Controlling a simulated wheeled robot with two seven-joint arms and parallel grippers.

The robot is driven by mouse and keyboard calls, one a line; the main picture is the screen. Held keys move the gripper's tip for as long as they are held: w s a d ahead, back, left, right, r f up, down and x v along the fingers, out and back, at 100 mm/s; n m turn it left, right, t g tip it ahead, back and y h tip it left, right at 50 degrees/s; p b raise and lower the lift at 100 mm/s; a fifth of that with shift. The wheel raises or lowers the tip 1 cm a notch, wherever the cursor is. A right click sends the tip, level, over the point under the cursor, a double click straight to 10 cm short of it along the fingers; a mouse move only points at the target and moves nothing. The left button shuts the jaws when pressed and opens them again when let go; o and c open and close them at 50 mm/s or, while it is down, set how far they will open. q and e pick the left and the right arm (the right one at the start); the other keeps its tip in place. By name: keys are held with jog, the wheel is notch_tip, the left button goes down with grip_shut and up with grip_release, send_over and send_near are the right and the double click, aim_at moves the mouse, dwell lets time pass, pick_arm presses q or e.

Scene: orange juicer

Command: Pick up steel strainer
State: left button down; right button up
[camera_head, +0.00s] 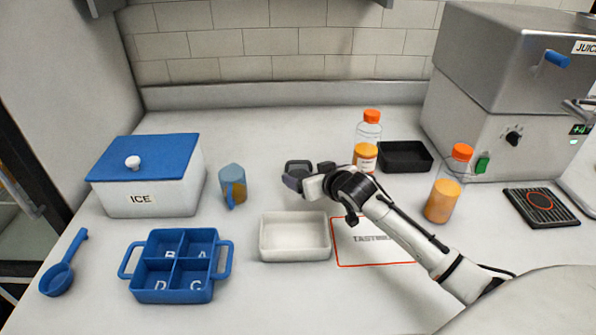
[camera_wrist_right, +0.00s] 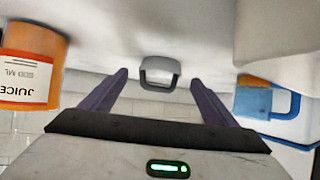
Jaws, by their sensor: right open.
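A small grey piece with a dark squared loop, which I take to be the steel strainer (camera_head: 298,166), is on the counter by my right gripper, partly hidden by it. It also shows in the right wrist view (camera_wrist_right: 160,66), ahead of and between the fingers, with a gap on both sides. My right gripper (camera_head: 308,178) is open and empty, and its two dark purple fingers (camera_wrist_right: 159,84) are spread. My left gripper is not in view.
A juice bottle (camera_head: 367,135) and a black tray (camera_head: 405,157) stand right of the gripper. A blue jug (camera_head: 232,186) and ice box (camera_head: 150,200) are left. A white tray (camera_head: 295,256) is in front. The counter behind is clear.

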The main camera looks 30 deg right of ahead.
aim_at(294, 169)
jog(key=x, duration=0.4)
jog(key=shift+w, duration=0.25)
jog(key=c, duration=1.1)
jog(key=shift+c, duration=0.2)
